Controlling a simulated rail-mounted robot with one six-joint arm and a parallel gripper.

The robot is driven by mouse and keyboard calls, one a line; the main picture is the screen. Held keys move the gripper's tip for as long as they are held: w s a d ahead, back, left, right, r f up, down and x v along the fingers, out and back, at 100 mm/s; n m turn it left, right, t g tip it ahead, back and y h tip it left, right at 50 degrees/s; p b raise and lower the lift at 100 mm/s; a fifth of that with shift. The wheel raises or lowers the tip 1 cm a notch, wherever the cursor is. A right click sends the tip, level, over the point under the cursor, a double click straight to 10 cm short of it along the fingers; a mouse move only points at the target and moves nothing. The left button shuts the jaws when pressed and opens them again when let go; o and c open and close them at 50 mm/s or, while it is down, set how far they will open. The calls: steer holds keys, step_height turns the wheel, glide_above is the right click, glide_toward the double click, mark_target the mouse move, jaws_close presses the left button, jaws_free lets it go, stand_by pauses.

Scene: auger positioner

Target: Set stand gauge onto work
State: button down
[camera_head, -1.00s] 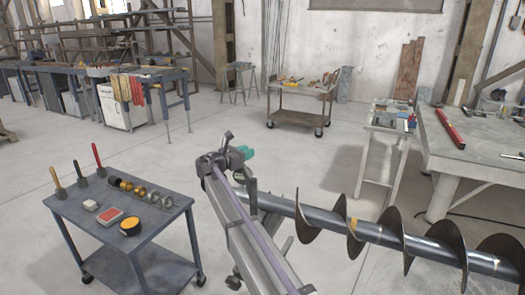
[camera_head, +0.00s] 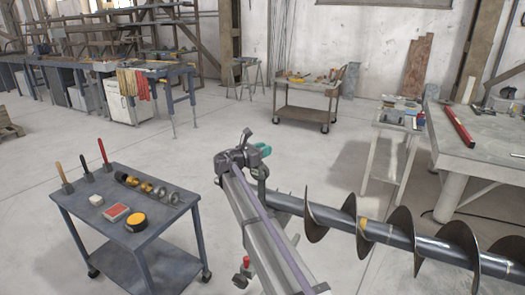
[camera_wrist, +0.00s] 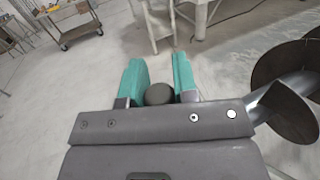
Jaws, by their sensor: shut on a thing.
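The auger (camera_head: 380,232), the work, is a blue-grey shaft with dark spiral flights, lying at the lower right. A yellow mark shows on its shaft. My gripper (camera_head: 264,150), with green fingers, is above the auger's left end in the head view. In the wrist view its two fingers (camera_wrist: 158,84) are shut on a dark round-topped thing (camera_wrist: 158,95), apparently the stand gauge. Most of it is hidden behind the gripper body. The auger also shows at the right of the wrist view (camera_wrist: 292,80), beside the fingers. I cannot tell whether the held thing touches it.
A grey cart (camera_head: 120,262) at the left carries upright-handled tools, a red box (camera_head: 115,213) and a yellow round item (camera_head: 136,221). A small red-topped fitting (camera_head: 246,262) shows below my arm. A table (camera_head: 490,150) stands right. Open floor lies behind the auger.

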steer(key=c, duration=1.2)
jaws_free()
steer(key=shift+s+d, duration=0.3)
steer(key=shift+s, duration=0.15)
steer(key=shift+c, duration=0.2)
steer(key=o, duration=0.3)
steer(key=shift+d+r, duration=0.1)
steer(key=shift+r, duration=0.1)
steer(key=shift+a, duration=0.25)
steer(key=v, duration=1)
steer(key=shift+s+a, duration=0.15)
steer(key=shift+a+r, duration=0.1)
